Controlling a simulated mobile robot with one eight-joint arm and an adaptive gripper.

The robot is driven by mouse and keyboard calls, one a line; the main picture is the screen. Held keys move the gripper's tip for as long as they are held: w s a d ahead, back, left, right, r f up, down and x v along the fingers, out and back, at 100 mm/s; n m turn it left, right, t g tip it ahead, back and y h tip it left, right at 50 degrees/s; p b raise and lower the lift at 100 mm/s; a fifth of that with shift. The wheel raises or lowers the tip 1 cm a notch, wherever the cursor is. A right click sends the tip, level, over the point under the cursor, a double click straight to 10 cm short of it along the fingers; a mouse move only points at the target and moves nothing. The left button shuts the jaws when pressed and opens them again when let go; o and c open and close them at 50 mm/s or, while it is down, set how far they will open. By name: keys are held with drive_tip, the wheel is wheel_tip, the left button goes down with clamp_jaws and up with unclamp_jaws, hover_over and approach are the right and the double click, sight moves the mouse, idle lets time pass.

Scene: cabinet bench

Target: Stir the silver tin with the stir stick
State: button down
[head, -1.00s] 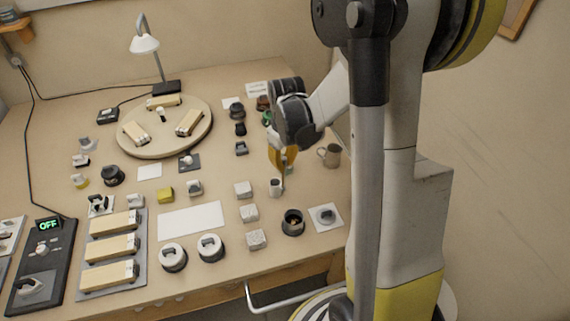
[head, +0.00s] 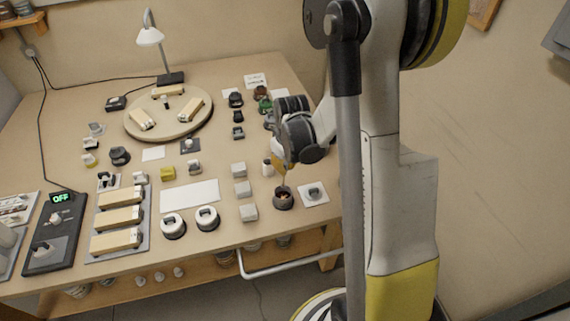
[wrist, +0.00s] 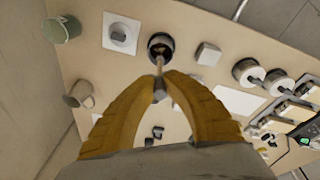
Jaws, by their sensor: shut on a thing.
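An open round tin (head: 283,201), dark grey rather than bright silver here, stands near the front right of the bench with brownish contents. It also shows at the top of the wrist view (wrist: 151,42). My gripper (head: 281,166) is above the tin, its yellow fingers closed around the thin stir stick (head: 284,184). The stick points down, and its lower end is at the tin's mouth. In the wrist view the stick (wrist: 159,65) runs from the fingers to the tin. I cannot tell how deep its tip is.
A small pale cup (head: 267,168) stands just behind the tin. A white plate with a grey fitting (head: 313,194) is right of it. Pale cubes (head: 249,212) stand to the left. A mug (wrist: 78,95) and a greenish can (wrist: 60,29) show in the wrist view.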

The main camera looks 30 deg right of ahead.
drive_tip(key=f, duration=0.1)
drive_tip(key=b, duration=0.1)
drive_tip(key=f, duration=0.1)
drive_tip(key=shift+s+a+f+b, duration=0.1)
drive_tip(key=shift+s+f+b, duration=0.15)
drive_tip(key=shift+f+b, duration=0.1)
drive_tip(key=f+b, duration=0.2)
drive_tip(key=w+f+b, duration=0.1)
drive_tip(key=f+b, duration=0.2)
drive_tip(key=shift+w+d+f, duration=0.1)
drive_tip(key=shift+d+f, duration=0.1)
drive_tip(key=shift+f, duration=0.1)
